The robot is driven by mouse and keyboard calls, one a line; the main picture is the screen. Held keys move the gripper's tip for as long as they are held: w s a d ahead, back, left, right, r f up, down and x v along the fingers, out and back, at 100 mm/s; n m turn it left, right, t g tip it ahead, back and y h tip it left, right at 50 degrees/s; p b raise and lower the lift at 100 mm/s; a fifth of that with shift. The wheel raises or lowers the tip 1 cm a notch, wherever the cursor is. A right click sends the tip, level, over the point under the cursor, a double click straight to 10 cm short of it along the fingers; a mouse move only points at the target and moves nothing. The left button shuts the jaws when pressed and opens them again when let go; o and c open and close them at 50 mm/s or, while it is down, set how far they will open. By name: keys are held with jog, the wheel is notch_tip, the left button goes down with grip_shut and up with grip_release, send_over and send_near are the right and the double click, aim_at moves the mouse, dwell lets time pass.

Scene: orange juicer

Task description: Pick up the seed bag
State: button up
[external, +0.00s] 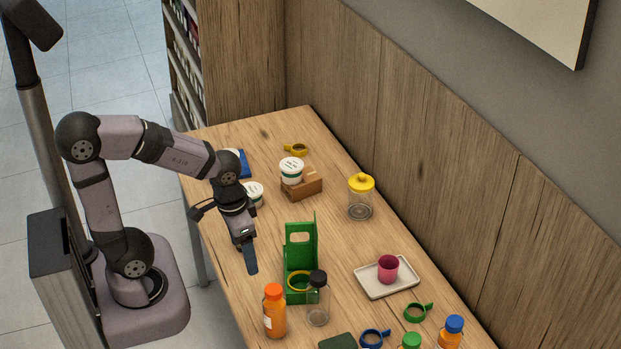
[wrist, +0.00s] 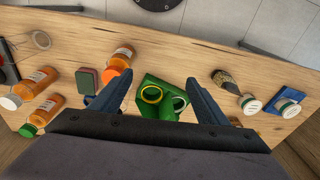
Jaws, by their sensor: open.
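A dark, speckled, narrow item (wrist: 226,82) lies on the table in the wrist view, right of my right finger. It looks like the seed bag, but it is small and I cannot be sure. In the external view I cannot make it out; my arm may hide it. My gripper (external: 251,268) points down over the table, left of the green stand. In the wrist view its two fingers (wrist: 158,82) are wide apart with nothing held, and the green stand shows between and beyond them.
The green stand (external: 301,240) with a yellow ring is close by. An orange-capped bottle (external: 274,312) and a dark-capped clear bottle (external: 318,300) stand in front. White-lidded tubs (external: 254,190) and a blue item (wrist: 289,94) are near the bag. A wall runs along the right.

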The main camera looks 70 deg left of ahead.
jog(key=w+a+t+y+b, duration=0.2)
jog(key=w+a+t+b, duration=0.4)
jog(key=a, duration=0.7)
jog(key=w+a+t+y+b, duration=0.15)
jog(key=w+a+t, duration=0.25)
jog(key=w+a, duration=0.7)
jog(key=s+m+t+h+b, duration=0.2)
jog(key=s+t+h+b, duration=0.4)
jog(key=s, duration=0.9)
jog(key=shift+t+h, duration=0.3)
jog(key=shift+h, duration=0.25)
jog(key=f, duration=0.5)
jog(key=f+p, duration=0.1)
jog(key=f, duration=1.1)
jog(key=shift+w+f+p, duration=0.15)
jog(key=shift+w+p, duration=0.1)
jog(key=shift+p, duration=0.1)
jog(key=shift+w+d+r+p, duration=0.15)
jog(key=shift+w+p, duration=0.15)
jog(key=shift+w, duration=0.7)
jog(key=shift+w+d+r+p, duration=0.1)
jog(key=shift+w+d+p, duration=0.15)
jog(key=shift+w, duration=0.8)
jog(key=shift+w+d+r+p, duration=0.1)
jog(key=shift+w+p, duration=0.2)
jog(key=shift+w, duration=1.3)
jog(key=shift+c, duration=0.4)
